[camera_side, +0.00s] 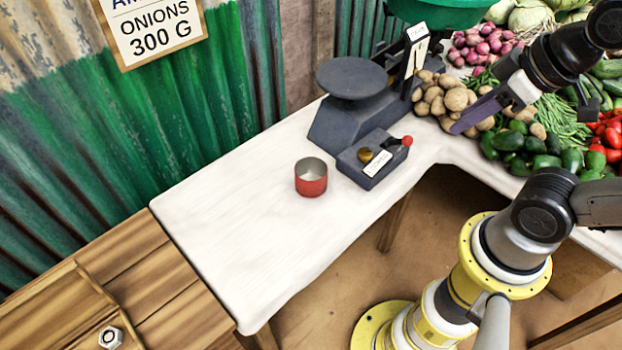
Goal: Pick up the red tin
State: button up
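My gripper (462,108) is up at the right, in front of the heap of potatoes in this view. Its two fingers point down and left and are apart, with nothing visible between them. The gripper is well away from the tin, up and to its right.
A dark scale (331,128) with a round plate (351,78) stands behind the tin. A dark box (372,160) with a brass knob and a red-tipped lever sits close right of the tin. Potatoes (436,98) and other vegetables fill the right. The white tabletop (240,230) is clear at front left.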

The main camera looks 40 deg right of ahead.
jog(key=w+r+n, duration=0.4)
jog(key=w+n, duration=0.1)
jog(key=n, duration=0.1)
jog(key=n+g, duration=0.6)
jog(key=n, duration=0.8)
send_over(298, 171)
jog(key=f, duration=2.1)
jog(key=d+f, duration=0.1)
jog(key=f, duration=0.9)
jog(key=shift+f, duration=0.25)
jog(key=shift+w+a+f, duration=0.1)
jog(key=shift+a+f, duration=0.1)
jog(key=shift+f, duration=1.3)
jog(key=shift+a+f, duration=0.2)
jog(key=shift+f, duration=1.3)
grip_shut()
